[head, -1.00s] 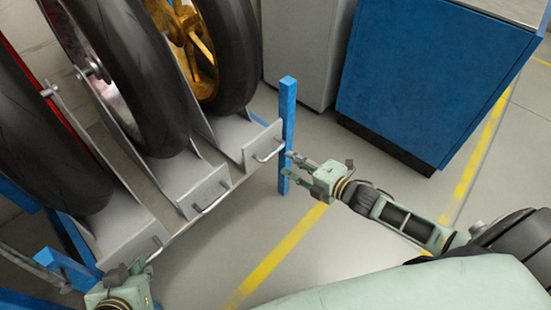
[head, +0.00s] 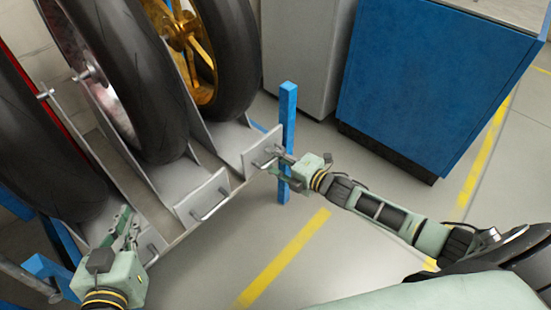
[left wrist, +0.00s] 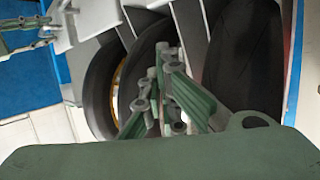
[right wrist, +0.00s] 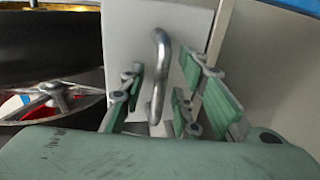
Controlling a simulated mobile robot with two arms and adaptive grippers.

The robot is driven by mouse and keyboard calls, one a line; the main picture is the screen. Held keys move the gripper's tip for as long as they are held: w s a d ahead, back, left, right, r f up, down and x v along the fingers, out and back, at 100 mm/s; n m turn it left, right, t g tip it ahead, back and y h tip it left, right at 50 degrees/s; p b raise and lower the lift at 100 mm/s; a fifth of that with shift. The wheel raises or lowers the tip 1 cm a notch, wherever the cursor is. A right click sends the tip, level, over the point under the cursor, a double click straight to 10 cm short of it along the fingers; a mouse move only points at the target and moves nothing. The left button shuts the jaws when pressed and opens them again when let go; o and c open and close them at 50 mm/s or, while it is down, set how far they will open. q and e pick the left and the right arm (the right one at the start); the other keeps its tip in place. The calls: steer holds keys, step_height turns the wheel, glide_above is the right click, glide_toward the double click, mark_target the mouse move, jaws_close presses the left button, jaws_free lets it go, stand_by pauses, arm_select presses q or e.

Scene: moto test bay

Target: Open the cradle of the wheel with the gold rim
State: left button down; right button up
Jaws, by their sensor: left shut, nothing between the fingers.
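The wheel with the gold rim (head: 190,38) stands at the upper right of the rack in the head view. Its cradle (head: 255,148) has a light grey front plate with a metal handle, which shows upright in the right wrist view (right wrist: 158,75). My right gripper (head: 274,160) is at this handle. Its fingers (right wrist: 162,95) are open, one on each side of the bar. My left gripper (head: 125,222) is shut and empty, in front of the leftmost cradle; its closed fingers show in the left wrist view (left wrist: 160,88).
A middle wheel (head: 140,95) and a left wheel (head: 45,150) stand in neighbouring cradles with similar handles. A blue post (head: 288,110) rises close by my right gripper. A blue cabinet (head: 430,90) stands behind. The floor (head: 225,250) in front is clear.

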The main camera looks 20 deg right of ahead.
jaws_close()
stand_by(0.6)
